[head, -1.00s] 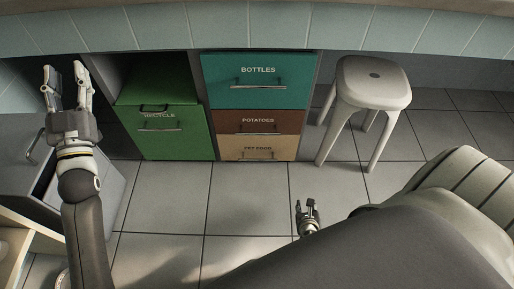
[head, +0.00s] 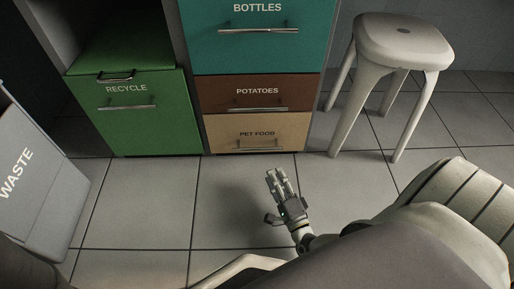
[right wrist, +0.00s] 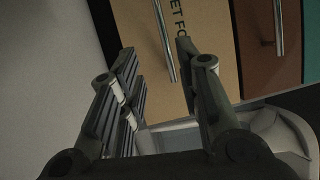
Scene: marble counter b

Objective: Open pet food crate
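The pet food crate (head: 220,130) is the tan front at the bottom of the middle stack. It looks shut, level with the crate above. Its silver handle (head: 258,149) is a horizontal bar below the label. The crate also fills much of the right wrist view (right wrist: 215,70), where its handle (right wrist: 163,38) runs past the fingertips. My right gripper (head: 271,196) is open and empty, low over the floor in front of the crate and apart from it. In the right wrist view the fingers (right wrist: 156,58) are spread towards the crate front. My left gripper is out of view.
Above are the brown potatoes crate (head: 225,92) and the teal bottles crate (head: 255,52). The green recycle bin (head: 150,130) stands left, a grey waste bin (head: 40,190) farther left, and a white stool (head: 402,40) right. The floor (head: 150,200) before the crate is clear.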

